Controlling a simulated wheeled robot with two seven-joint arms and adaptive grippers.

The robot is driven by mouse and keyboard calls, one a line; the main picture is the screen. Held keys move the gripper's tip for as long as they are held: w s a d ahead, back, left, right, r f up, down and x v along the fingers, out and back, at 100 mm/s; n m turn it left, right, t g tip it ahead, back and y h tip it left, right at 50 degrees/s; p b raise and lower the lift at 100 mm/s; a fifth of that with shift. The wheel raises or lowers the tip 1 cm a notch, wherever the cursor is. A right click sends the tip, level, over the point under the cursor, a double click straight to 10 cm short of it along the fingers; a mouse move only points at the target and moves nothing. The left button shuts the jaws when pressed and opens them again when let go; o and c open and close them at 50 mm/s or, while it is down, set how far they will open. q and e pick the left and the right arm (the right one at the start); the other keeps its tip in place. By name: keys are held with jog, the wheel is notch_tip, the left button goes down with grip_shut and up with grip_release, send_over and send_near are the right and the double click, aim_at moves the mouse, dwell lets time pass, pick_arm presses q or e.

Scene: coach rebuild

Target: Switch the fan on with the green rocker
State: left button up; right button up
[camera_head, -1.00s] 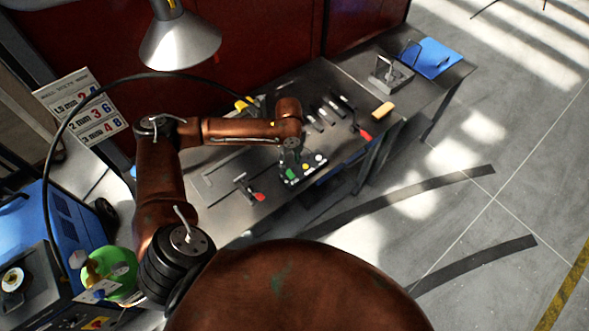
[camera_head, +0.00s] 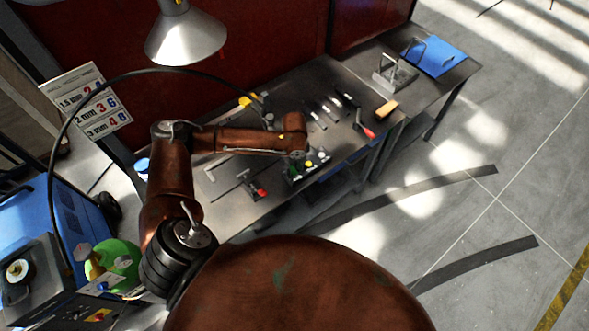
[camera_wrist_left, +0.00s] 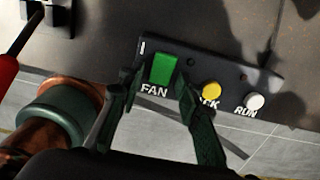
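The control box (camera_wrist_left: 222,72) is a dark panel at the bench's front edge. It carries the green rocker (camera_wrist_left: 162,69) above the word FAN, a yellow round button (camera_wrist_left: 211,91) and a white round button (camera_wrist_left: 254,101) marked RUN. My left gripper (camera_wrist_left: 155,82) is open and empty, its two dark fingers one on each side of the green rocker. I cannot tell whether the fingertips touch the panel. In the head view the green rocker (camera_head: 296,171) shows just below my wrist, and my gripper is mostly hidden under it. My right gripper is not in view.
The metal bench (camera_head: 245,205) holds a red-handled tool (camera_head: 259,189), several other tools and a wooden block (camera_head: 386,109). A lamp (camera_head: 187,38) hangs above. A blue machine (camera_head: 25,215) stands at the left. The floor at the right is clear.

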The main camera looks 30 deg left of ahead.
pick_arm(q)
grip_shut()
jog(key=h+p, duration=0.1)
jog(key=p, duration=0.1)
jog(key=shift+a+r+g+h+p, duration=0.25)
jog(key=shift+a+g+h+p, duration=0.05)
jog(key=shift+g+h+p, duration=0.1)
jog(key=shift+w+a+f+h, duration=0.1)
jog(key=shift+w+f+h, duration=0.05)
jog(key=shift+h, duration=0.25)
jog(key=shift+a+f+g+h, duration=0.1)
jog(key=shift+f+g+h, duration=0.05)
jog(key=shift+g+h, duration=0.2)
jog(key=shift+h+b, duration=0.55)
jog(key=shift+b, duration=0.15)
jog(key=shift+g, duration=0.25)
jog(key=shift+c, duration=1)
grip_release()
jog(key=o, duration=0.4)
jog(key=shift+w, duration=0.1)
